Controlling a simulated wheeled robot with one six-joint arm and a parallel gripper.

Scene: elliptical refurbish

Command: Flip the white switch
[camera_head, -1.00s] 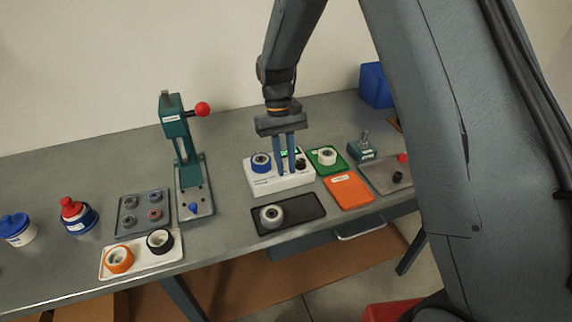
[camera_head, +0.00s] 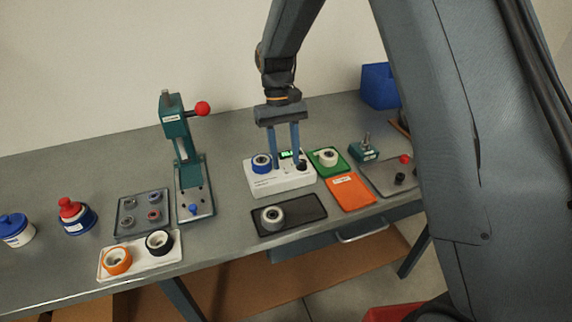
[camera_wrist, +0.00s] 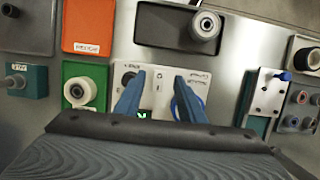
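A white box (camera_head: 262,183) stands on the table in the head view, with a blue ring (camera_head: 261,162), a lit green display (camera_head: 287,154) and a black knob (camera_head: 302,165) on top. The same white box (camera_wrist: 165,92) is upside down in the wrist view. My gripper (camera_head: 285,165) points down over the box, its two blue fingers spread and nothing visible held between them. In the wrist view my gripper (camera_wrist: 159,76) straddles the middle of the box. A white switch cannot be made out clearly against the white housing; the fingers hide part of the top. Contact cannot be told.
A green tray (camera_head: 318,155) with a white roll and an orange tray (camera_head: 351,193) lie right of the box. A black tray (camera_head: 300,213) with a grey roll lies in front. A green press (camera_head: 177,130) with a red-knobbed lever stands to the left.

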